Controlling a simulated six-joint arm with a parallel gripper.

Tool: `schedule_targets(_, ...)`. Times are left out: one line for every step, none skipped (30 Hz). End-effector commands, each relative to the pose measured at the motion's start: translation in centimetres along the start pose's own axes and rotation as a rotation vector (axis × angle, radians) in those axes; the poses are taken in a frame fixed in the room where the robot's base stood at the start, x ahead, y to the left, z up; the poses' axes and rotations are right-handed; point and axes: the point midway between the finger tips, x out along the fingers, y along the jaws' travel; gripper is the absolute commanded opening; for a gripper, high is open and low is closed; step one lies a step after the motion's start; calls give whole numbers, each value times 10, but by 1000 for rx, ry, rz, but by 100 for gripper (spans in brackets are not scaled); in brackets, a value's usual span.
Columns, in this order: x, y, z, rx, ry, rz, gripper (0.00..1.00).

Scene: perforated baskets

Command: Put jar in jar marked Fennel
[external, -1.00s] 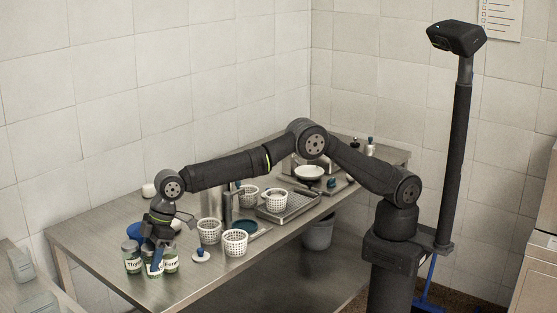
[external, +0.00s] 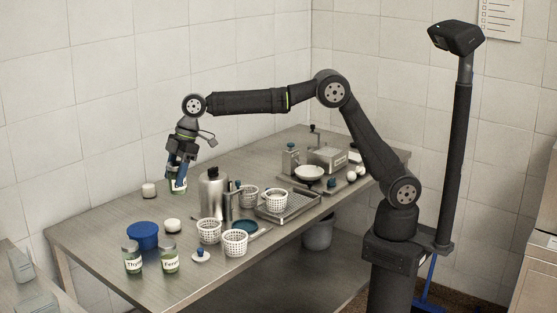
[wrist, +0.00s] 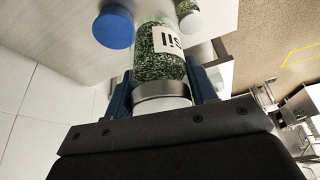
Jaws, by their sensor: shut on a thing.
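My gripper (external: 178,182) is shut on a glass jar of green herbs (wrist: 159,62), raised well above the table. In the wrist view its label shows letters ending in "sil"; the rest is turned away. The held jar is mostly hidden by the fingers in the external view. The jar marked Fennel (external: 169,262) stands upright at the table's front left, below my gripper and apart from it. A jar whose label starts "Thy" (external: 132,264) stands just left of it. Another herb jar (wrist: 188,15) shows at the wrist view's top edge; I cannot tell which.
A blue round container (external: 142,236) stands behind the labelled jars; it also shows in the wrist view (wrist: 113,27).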

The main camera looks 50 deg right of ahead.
Motion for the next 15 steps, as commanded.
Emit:
schedule_targets(0, 0, 1, -1, 1, 0, 24)
schedule_targets(2, -2, 0, -2, 1, -1, 24)
schedule_targets(6, -5, -2, -4, 0, -2, 24)
schedule_targets(11, -8, -5, -5, -1, -3, 24)
schedule_targets(16, -12, -8, -6, -1, -4, 24)
schedule_targets(24, -18, -12, -6, -1, -4, 24)
schedule_targets(30, -22, -16, -6, -1, -4, 24)
schedule_targets(37, -26, -20, -6, 0, -3, 24)
schedule_targets(44, -32, -25, -6, 0, -3, 24)
schedule_targets(51, -36, -28, -6, -1, -3, 24)
schedule_targets(57, -40, -32, -6, -2, -3, 24)
schedule_targets(64, -46, -36, -6, 0, -2, 24)
schedule_targets(69, -49, -40, -5, 0, -2, 24)
schedule_targets(74, -53, -43, -5, 0, -2, 24)
schedule_targets(80, -57, -46, -5, 0, -2, 24)
